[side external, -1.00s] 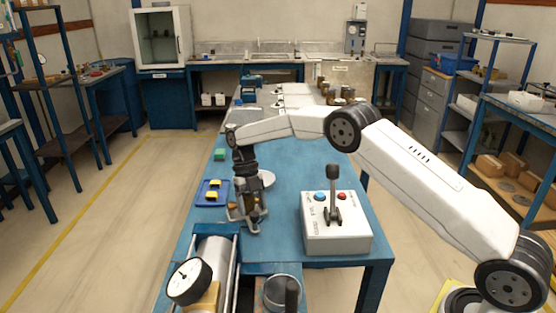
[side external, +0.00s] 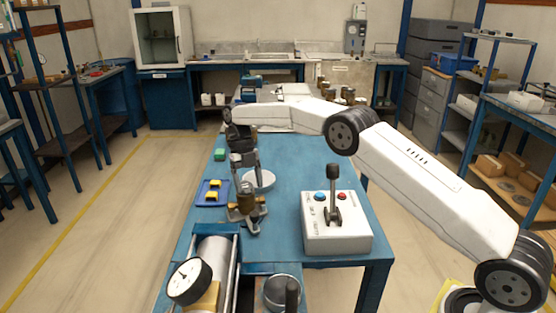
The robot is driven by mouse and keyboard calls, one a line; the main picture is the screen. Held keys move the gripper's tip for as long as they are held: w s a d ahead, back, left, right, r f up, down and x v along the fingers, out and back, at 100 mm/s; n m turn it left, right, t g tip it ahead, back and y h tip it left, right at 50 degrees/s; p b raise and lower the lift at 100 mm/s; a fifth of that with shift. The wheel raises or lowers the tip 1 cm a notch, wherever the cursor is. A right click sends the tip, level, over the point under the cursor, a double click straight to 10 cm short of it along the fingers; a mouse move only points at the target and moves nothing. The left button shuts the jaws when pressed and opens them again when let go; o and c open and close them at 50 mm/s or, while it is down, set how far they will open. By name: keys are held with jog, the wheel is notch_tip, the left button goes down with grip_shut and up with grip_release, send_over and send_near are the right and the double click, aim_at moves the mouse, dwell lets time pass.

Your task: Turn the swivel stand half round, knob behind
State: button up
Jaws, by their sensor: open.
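A small stand with grey feet and a brass body (side external: 246,206) is on the blue table, left of the control box; it looks like the swivel stand. I cannot make out its knob or which way it faces. My gripper (side external: 248,180) points down just above and behind the brass body, with its jaws open and nothing between them that I can see. The fingers overlap the top of the stand in this view, so I cannot tell whether they touch it.
A grey control box (side external: 345,235) with an upright lever stands to the right. A blue tray (side external: 202,196) with yellow pieces lies left, a white dish (side external: 266,180) behind. A dial gauge (side external: 189,282) and a round metal part (side external: 276,292) with a black handle are in front.

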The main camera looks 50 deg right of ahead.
jog(key=shift+a, duration=0.2)
grip_shut()
jog(key=a+r+m+t+h, duration=0.2)
jog(key=a+m+h, duration=0.3)
jog(key=a+m, duration=0.6)
jog(key=m+t, duration=0.1)
jog(key=m, duration=0.6)
jog(key=shift+s+a+r+h, duration=0.2)
jog(key=shift+a+r+h, duration=0.1)
jog(key=shift+r, duration=0.05)
